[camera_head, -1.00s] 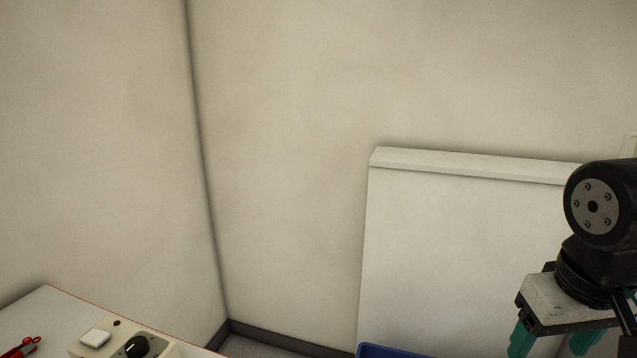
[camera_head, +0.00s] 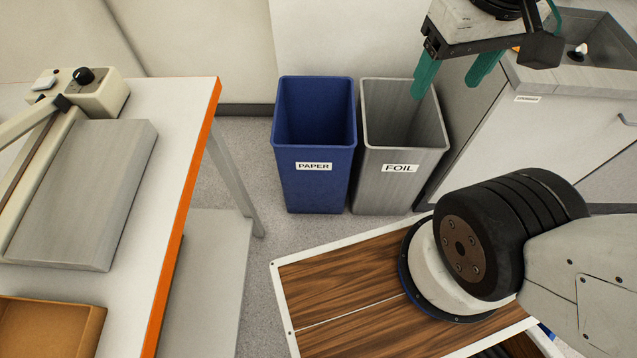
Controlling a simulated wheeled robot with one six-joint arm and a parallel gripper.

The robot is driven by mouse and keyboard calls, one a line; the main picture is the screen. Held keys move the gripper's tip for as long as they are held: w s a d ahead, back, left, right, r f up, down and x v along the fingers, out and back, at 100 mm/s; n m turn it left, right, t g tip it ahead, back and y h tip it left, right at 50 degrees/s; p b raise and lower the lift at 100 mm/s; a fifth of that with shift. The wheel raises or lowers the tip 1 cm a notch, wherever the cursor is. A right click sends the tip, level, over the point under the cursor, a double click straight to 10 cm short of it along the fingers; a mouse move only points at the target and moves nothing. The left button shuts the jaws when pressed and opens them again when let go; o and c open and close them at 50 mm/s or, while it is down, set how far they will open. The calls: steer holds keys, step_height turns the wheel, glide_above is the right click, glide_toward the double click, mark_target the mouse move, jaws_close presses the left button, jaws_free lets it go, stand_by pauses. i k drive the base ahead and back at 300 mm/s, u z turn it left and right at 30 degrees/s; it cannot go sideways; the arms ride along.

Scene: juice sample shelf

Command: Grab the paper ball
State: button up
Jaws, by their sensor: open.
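I see no paper ball in the current head view. A blue bin labelled PAPER (camera_head: 316,188) stands on the floor near the wall, and the part of its inside that shows is dark blue with nothing visible in it. My gripper (camera_head: 452,85) is at the top right, with its two green fingers apart and pointing down. It is empty and appears in front of and above the grey FOIL bin (camera_head: 402,185).
A white table with an orange edge (camera_head: 190,190) fills the left side, bearing a grey-topped device (camera_head: 85,190) and a brown tray (camera_head: 95,335). A grey counter with a sink (camera_head: 575,80) is at the right. Open floor (camera_head: 235,165) lies between table and bins.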

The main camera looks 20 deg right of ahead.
mark_target(580, 50)
steer(key=k, duration=0.3)
steer(key=z, duration=3.05)
steer(key=i, duration=1.95)
steer(key=u, duration=2.1)
